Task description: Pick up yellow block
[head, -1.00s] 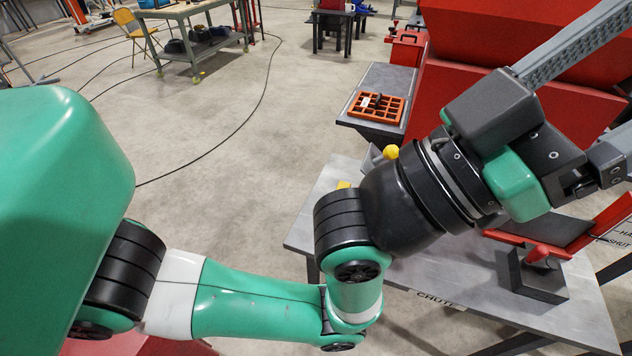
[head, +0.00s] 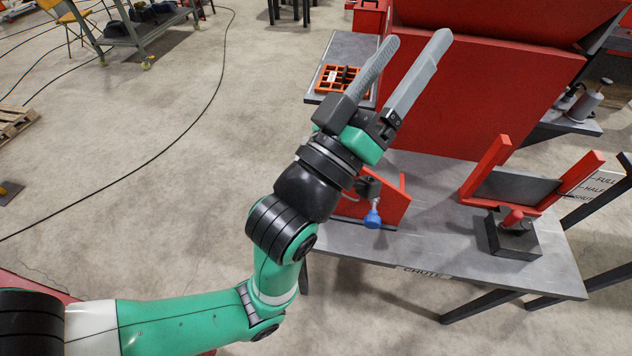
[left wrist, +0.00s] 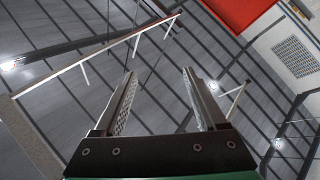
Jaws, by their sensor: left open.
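I cannot see a yellow block in either current view; part of the grey chute table (head: 420,245) is hidden behind my left arm. My left gripper (head: 418,40) is open and empty. It points up and away, its two long grey fingers raised in front of the big red machine. In the left wrist view the open fingers (left wrist: 159,76) have nothing between them, and only the ceiling and upper structure lie behind them. My right gripper is not in view.
On the table are a red bracket with a blue knob (head: 372,220), a dark block with a red handle (head: 514,218) and a red-framed chute gate (head: 520,190). An orange tray (head: 338,80) sits on a side bench. The floor at left is mostly open.

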